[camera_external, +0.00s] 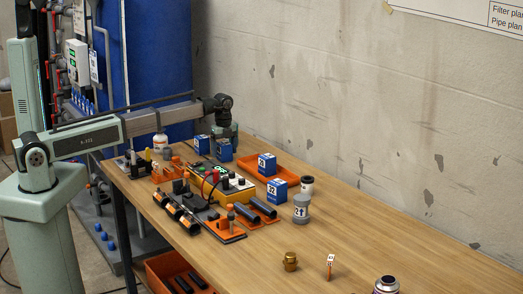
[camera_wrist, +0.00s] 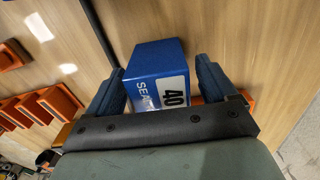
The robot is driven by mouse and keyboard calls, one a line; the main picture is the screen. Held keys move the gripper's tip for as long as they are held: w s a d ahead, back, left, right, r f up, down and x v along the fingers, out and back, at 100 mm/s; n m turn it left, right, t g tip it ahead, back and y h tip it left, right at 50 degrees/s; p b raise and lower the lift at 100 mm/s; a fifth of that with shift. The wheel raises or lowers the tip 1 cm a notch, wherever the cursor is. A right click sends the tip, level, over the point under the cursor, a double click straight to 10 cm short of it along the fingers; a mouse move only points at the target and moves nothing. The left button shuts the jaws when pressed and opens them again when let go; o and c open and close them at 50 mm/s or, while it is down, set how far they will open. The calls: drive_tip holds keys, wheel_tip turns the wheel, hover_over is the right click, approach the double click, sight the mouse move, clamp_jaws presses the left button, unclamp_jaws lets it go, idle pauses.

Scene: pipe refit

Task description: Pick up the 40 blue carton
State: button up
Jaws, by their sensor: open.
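The blue carton (camera_wrist: 155,62) with a white label reading 40 sits between my gripper's two fingers in the wrist view. My gripper (camera_wrist: 160,84) is open, with one dark blue finger on each side of the carton.
An orange tray (camera_external: 291,168) lies right of my gripper, near a blue carton (camera_external: 266,164) and the 32 carton (camera_external: 277,191). A grey cylinder (camera_external: 301,208) and a yellow box (camera_external: 237,192) stand nearer. The concrete wall runs behind. The table's right part is mostly clear.

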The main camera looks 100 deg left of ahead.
drive_tip(key=shift+c, duration=0.3)
drive_tip(key=c, duration=1)
drive_tip(key=shift+r, duration=0.1)
